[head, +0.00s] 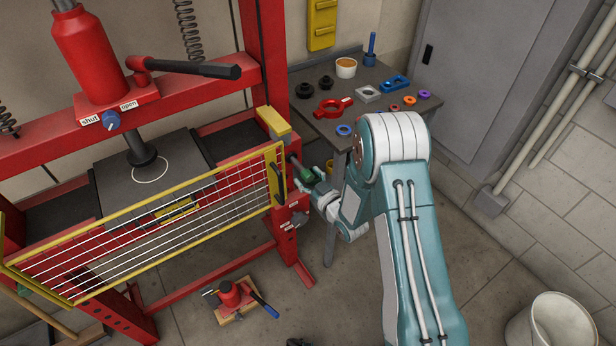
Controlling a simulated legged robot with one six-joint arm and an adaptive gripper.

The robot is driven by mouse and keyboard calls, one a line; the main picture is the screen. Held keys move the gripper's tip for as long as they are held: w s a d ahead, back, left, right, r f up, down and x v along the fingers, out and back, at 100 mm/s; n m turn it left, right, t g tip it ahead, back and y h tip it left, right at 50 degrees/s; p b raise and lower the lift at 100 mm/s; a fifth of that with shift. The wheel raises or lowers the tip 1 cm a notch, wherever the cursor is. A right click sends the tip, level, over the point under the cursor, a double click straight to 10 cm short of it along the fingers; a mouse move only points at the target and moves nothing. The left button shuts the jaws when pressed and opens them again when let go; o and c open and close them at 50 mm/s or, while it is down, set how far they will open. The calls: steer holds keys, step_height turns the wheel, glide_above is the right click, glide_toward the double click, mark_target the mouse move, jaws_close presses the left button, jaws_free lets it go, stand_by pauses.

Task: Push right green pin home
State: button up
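A red shop press (262,80) fills the left half of the head view. The right green pin (303,174) shows at the press's right upright, beside the end of the yellow guard frame. Only a small part of it is visible, so how deep it sits is hard to tell. My gripper (316,186) is right at the green pin, coming from the right, at the side of the upright. It is small and partly hidden by my own arm. I cannot tell whether the fingers touch the pin or are apart from it.
The yellow mesh guard (170,228) spans the press front, close to my gripper. A grey bench (420,105) with rings and parts stands behind my arm. A red jack (232,295) sits on the floor; a white bucket (548,325) stands at lower right.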

mark_target(297, 164)
jaws_close()
steer(key=x, duration=0.7)
steer(key=shift+d, duration=0.1)
steer(key=shift+o, duration=1.6)
jaws_free()
steer(key=shift+s+d, duration=0.25)
steer(key=shift+s, duration=0.05)
steer(key=v, duration=1.1)
steer(key=shift+a, duration=0.1)
